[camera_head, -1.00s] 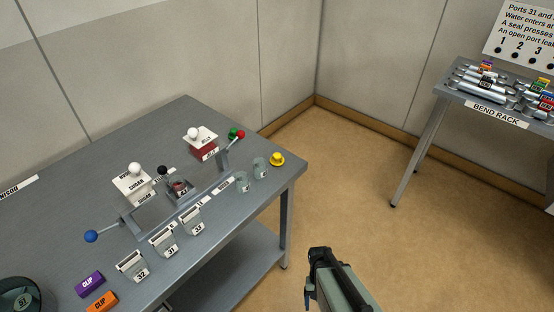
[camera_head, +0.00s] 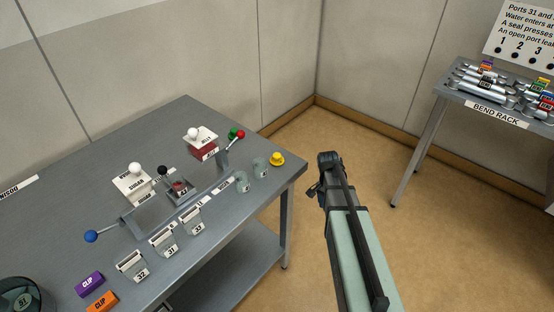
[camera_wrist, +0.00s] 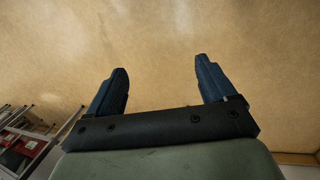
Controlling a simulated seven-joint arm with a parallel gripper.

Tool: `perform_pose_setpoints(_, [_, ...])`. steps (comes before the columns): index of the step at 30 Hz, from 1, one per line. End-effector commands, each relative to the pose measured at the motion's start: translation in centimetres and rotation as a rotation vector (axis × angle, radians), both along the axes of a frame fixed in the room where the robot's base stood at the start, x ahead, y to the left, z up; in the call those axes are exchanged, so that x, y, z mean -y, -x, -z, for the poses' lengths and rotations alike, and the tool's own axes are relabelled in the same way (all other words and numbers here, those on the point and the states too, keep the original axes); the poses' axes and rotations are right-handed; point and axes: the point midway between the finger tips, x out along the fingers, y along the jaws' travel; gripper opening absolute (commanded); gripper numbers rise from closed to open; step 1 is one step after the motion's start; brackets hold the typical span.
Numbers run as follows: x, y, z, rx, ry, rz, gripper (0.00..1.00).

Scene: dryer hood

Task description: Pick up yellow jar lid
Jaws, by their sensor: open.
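The yellow jar lid (camera_head: 277,159) is a small round lid with a raised knob. It lies near the right corner of the grey table (camera_head: 230,217) in the head view, next to a small glass jar (camera_head: 260,168). My gripper (camera_head: 314,190) is off the table's right edge, over the floor, to the right of the lid and apart from it. In the wrist view my gripper (camera_wrist: 162,85) has its two dark blue fingers spread wide with only floor between them. The lid does not show in the wrist view.
Another glass jar (camera_head: 242,181) stands left of the first. A red-knobbed lever (camera_head: 240,135) and a red JELLY box (camera_head: 203,150) are behind them. The bend rack (camera_head: 497,112) stands at right, with open floor between.

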Motion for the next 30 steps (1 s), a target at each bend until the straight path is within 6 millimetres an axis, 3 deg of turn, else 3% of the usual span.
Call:
perform_pose_setpoints(1, [0.5, -1.5, -1.7, 0.022, 0.014, 0.032, 0.84])
perform_pose_setpoints(8, [1.7, -5.7, -8.5, 0.106, 0.063, 0.176, 0.84])
perform_pose_setpoints(14, [0.7, -8.7, -15.1, 0.177, 0.08, 0.298, 0.84])
perform_pose_setpoints(20, [-4.1, -10.5, -22.1, 0.236, 0.051, 0.408, 0.84])
perform_pose_setpoints(24, [-9.7, -10.6, -26.7, 0.255, 0.0, 0.465, 0.84])
perform_pose_setpoints(30, [-16.6, -9.5, -31.4, 0.253, -0.063, 0.515, 0.84])
